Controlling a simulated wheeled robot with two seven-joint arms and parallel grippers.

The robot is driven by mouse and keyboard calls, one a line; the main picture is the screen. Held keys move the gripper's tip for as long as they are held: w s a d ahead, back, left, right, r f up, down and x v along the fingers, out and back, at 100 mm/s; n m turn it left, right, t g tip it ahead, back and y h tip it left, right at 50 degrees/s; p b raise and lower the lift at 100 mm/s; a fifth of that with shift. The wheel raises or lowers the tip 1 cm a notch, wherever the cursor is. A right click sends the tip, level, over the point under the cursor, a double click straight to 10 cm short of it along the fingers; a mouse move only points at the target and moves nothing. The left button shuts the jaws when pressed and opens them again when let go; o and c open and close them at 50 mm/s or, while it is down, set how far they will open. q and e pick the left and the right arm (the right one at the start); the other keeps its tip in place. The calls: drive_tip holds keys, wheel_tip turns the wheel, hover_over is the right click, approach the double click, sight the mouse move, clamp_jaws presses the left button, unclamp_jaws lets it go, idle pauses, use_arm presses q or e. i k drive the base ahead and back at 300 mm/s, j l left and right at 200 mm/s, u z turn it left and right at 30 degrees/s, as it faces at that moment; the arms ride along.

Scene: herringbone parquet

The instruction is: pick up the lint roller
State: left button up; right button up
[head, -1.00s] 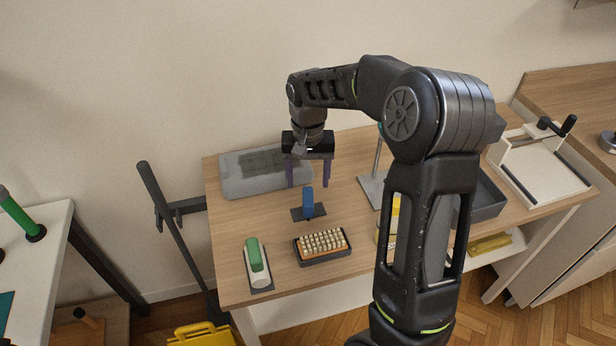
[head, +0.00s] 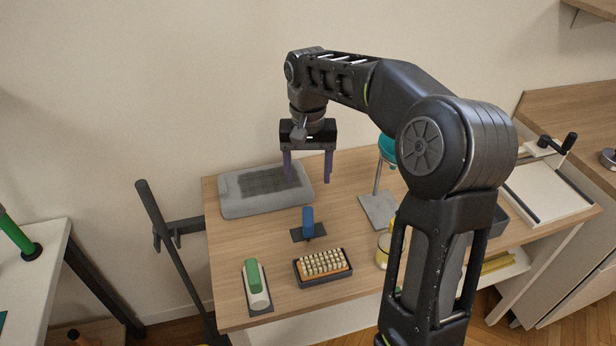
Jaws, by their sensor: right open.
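What looks like the lint roller, a white roller with a green handle (head: 255,285), lies on a dark mat near the table's front left corner. My right gripper (head: 308,181) hangs above the rear of the table with its fingers pointing down. It is open, with nothing between its fingers, and is apart from the roller, which lies nearer the front and to the left. My left gripper is not in view.
A blue item (head: 308,220) stands on a dark pad. A bristled brush (head: 323,264) sits in a black tray. A grey case (head: 240,200) lies at the back left, and a teal-headed stand (head: 378,200) is to the right. Bare wood (head: 235,238) shows at the left.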

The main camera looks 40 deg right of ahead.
sight(257, 295)
drive_tip(key=k, duration=0.95)
